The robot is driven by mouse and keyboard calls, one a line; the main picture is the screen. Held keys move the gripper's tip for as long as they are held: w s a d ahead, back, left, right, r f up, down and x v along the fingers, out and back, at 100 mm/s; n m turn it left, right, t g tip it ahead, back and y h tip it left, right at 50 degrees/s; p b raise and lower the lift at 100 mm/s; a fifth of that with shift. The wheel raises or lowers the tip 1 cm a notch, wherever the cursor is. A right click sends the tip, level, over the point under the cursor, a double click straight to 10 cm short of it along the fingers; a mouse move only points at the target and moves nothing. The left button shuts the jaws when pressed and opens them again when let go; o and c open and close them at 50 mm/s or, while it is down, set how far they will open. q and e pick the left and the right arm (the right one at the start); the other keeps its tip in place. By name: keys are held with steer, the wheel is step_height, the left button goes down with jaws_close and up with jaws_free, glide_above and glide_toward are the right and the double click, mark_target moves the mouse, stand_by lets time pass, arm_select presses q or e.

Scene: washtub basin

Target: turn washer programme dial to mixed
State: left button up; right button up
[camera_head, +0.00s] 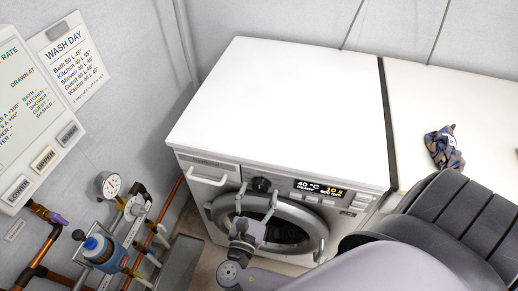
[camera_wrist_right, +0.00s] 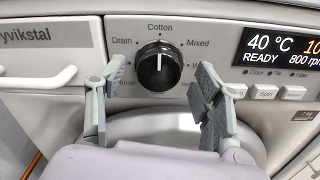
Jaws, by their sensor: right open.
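The washer programme dial (camera_wrist_right: 160,66) is a round black knob with a silver rim on the washer's front panel. Its white mark points straight up at Cotton; the Mixed label (camera_wrist_right: 198,43) is to the upper right. The dial also shows in the head view (camera_head: 261,184). My right gripper (camera_wrist_right: 157,76) is open, with one finger on each side of the dial's lower part in the wrist view. I see no clear contact, and the depth gap is hard to judge. The fingers hide some labels. In the head view, the right gripper (camera_head: 256,199) is in front of the washer door. My left gripper is out of view.
The washer's display (camera_wrist_right: 284,48) reads 40 °C and READY, right of the dial. The detergent drawer handle (camera_head: 207,180) sticks out to the left. The round door (camera_head: 290,228) is below. A crumpled patterned cloth (camera_head: 443,148) lies on the white top at right. Pipes and a gauge (camera_head: 108,185) stand left.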

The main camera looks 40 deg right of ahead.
steer(key=shift+x, duration=0.8)
steer(key=shift+c, duration=0.3)
steer(key=c, duration=1.1)
